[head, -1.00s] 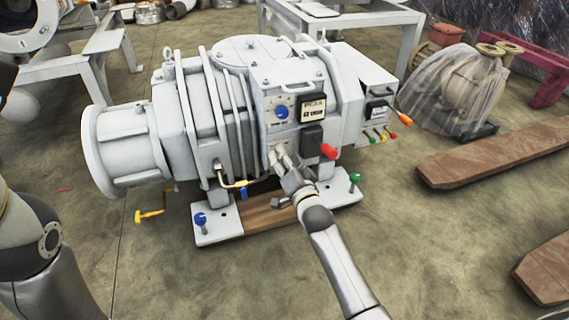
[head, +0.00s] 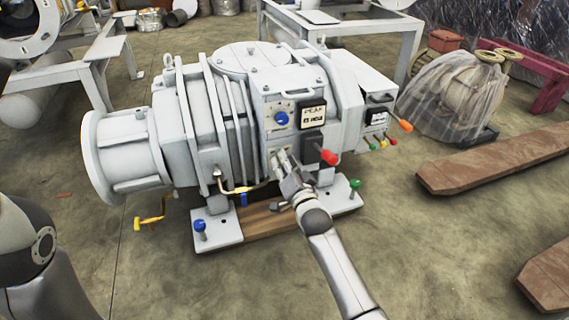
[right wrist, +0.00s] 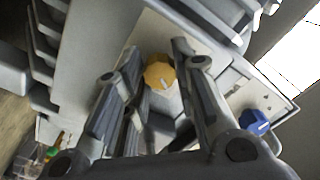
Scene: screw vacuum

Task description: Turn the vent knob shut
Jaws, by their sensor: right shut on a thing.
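The yellow knob (right wrist: 159,73) shows in the right wrist view, between the two fingers of my right gripper (right wrist: 160,80). It has a pale pointer line on its face. In the head view, my right gripper (head: 281,158) reaches the lower front panel of the pale grey vacuum machine (head: 215,110), and its fingers hide the knob there. The gripper is shut on the yellow knob. A blue knob (head: 281,118) sits higher on the panel and also shows in the right wrist view (right wrist: 254,122). My left gripper is out of view; only part of that arm shows.
A red handle (head: 329,157) sticks out right of my right gripper. A yellow lever (head: 240,189) lies to its left. The machine rests on a wooden base (head: 265,220). Brown beams (head: 490,160) lie on the floor at right. The floor in front is clear.

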